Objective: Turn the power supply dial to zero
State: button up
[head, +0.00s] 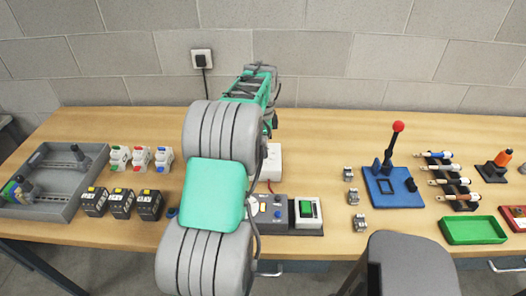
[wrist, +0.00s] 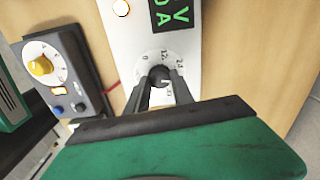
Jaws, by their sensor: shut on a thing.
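The white power supply (wrist: 118,45) fills the upper middle of the wrist view, with a green-lit display (wrist: 172,15). Its dial (wrist: 159,75) is a small black knob on a printed scale marked 0, 12 and 24. My gripper (wrist: 160,84) is shut on the dial, one dark finger on each side. A light mark shows at the lower side of the knob, but I cannot tell its exact reading. In the head view the power supply (head: 273,158) stands behind my arm, which hides its left part. The fingertips are not visible there.
A grey control box (wrist: 67,72) with a yellow knob (wrist: 40,67) stands left of the power supply. In the head view, a blue base (head: 392,194) with a red-topped lever, a green tray (head: 473,231) and a grey bin (head: 60,205) share the bench.

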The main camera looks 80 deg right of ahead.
jog(key=n+p, duration=0.1)
jog(key=n, duration=0.2)
jog(key=shift+r, duration=0.15)
jog(key=n+p, duration=0.1)
jog(key=n, duration=0.9)
jog(key=shift+p, duration=0.3)
jog(key=n, duration=0.6)
jog(key=shift+p, duration=0.35)
jog(key=o, duration=0.6)
jog(key=shift+n, duration=0.4)
jog(key=shift+c, duration=0.2)
jog(key=o, duration=1.4)
